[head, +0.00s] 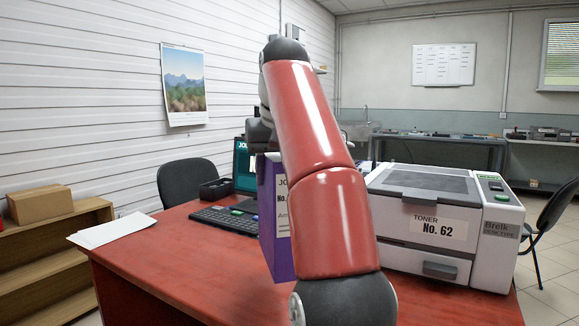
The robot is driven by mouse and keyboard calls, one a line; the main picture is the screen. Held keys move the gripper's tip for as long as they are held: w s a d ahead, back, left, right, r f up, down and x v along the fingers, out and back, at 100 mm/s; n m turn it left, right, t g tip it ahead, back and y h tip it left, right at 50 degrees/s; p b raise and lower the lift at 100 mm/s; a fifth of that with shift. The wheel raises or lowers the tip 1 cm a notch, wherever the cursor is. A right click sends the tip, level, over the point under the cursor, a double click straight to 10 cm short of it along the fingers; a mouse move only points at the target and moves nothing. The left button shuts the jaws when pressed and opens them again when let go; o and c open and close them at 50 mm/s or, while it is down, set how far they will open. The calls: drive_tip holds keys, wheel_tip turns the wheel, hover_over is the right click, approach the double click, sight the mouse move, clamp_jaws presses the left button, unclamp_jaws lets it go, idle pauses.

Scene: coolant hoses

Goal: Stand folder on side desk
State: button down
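A purple folder (270,220) with a white label stands upright at the middle of the head view, over the red desk. My red arm hides its right part. My gripper (260,138) is dark and sits at the folder's top edge, partly behind my arm. Its fingertips are too hidden to show whether they grip the folder. I cannot tell whether the folder's base touches the red desk (170,255) or hangs just above it. A grey desk (440,142) stands along the back wall; I cannot tell which desk is the side desk.
A keyboard (225,220), a monitor (243,165) and a black tray (215,190) lie behind the folder. Papers (112,230) lie at the left. A wooden shelf (50,260) and chairs (188,183) stand around.

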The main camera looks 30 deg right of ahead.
wheel_tip(320, 180, down, 7)
drive_tip(key=b, duration=0.1)
drive_tip(key=shift+r, duration=0.2)
idle(0.4)
drive_tip(key=shift+f+b, duration=0.45)
drive_tip(key=shift+f, duration=0.15)
drive_tip(key=c, duration=0.7)
unclamp_jaws()
drive_tip(key=shift+c, duration=0.2)
